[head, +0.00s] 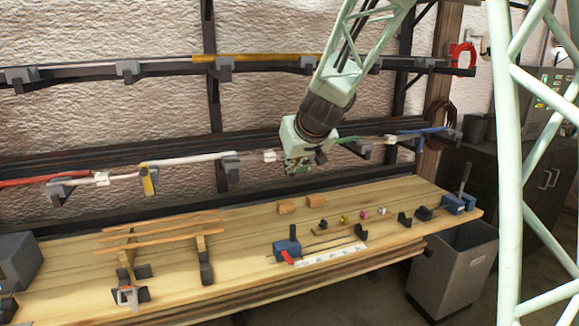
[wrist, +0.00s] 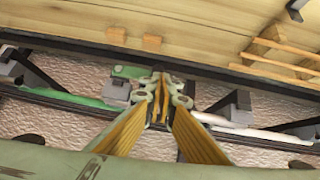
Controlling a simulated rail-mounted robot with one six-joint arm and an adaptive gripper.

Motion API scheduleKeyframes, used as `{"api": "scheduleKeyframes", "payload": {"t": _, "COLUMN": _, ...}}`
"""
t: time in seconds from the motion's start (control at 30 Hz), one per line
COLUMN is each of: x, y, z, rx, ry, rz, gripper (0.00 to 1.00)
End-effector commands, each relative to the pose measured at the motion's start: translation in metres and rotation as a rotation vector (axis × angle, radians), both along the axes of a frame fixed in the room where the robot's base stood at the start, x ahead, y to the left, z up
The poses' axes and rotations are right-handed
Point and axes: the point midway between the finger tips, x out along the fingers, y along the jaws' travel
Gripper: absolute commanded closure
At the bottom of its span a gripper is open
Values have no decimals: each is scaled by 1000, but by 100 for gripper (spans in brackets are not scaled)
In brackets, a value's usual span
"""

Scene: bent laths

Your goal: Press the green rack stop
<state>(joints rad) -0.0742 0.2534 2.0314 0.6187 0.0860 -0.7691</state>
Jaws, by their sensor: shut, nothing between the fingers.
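A small green piece (wrist: 132,72), which looks like the green rack stop, sits beside a grey bracket block (wrist: 118,92) on the wall rack in the wrist view. My gripper (wrist: 161,84) is shut and empty. Its fingertips appear just right of the green piece there; I cannot tell whether they touch it. In the head view my gripper (head: 294,170) is in front of the lower wall rack, above the bench's back edge. The green stop is hard to separate from the gripper there, likely partly hidden by it.
The lower rack carries a red lath (head: 45,180), a white lath (head: 190,160), a green lath (head: 355,142) and a blue one (head: 420,131). A yellow tab (head: 149,180) hangs left. Below, the workbench (head: 75,280) holds wooden blocks (head: 287,207) and fixtures.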

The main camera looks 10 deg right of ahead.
Motion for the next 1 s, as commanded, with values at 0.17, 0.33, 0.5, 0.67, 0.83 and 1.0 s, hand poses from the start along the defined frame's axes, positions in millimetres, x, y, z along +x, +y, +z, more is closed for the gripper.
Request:
{"api": "scheduleKeyframes", "payload": {"t": 0.17, "x": 0, "y": 0, "z": 0, "rx": 0, "ry": 0, "rz": 0, "gripper": 100}}
{"api": "scheduleKeyframes", "payload": {"t": 0.33, "x": 0, "y": 0, "z": 0, "rx": 0, "ry": 0, "rz": 0, "gripper": 100}}
{"api": "scheduleKeyframes", "payload": {"t": 0.5, "x": 0, "y": 0, "z": 1, "rx": 0, "ry": 0, "rz": 0, "gripper": 100}}
{"api": "scheduleKeyframes", "payload": {"t": 0.67, "x": 0, "y": 0, "z": 4, "rx": 0, "ry": 0, "rz": 0, "gripper": 100}}
{"api": "scheduleKeyframes", "payload": {"t": 0.83, "x": 0, "y": 0, "z": 10, "rx": 1, "ry": 0, "rz": -1, "gripper": 100}}
{"api": "scheduleKeyframes", "payload": {"t": 1.0, "x": 0, "y": 1, "z": 19, "rx": -1, "ry": 0, "rz": -1, "gripper": 100}}
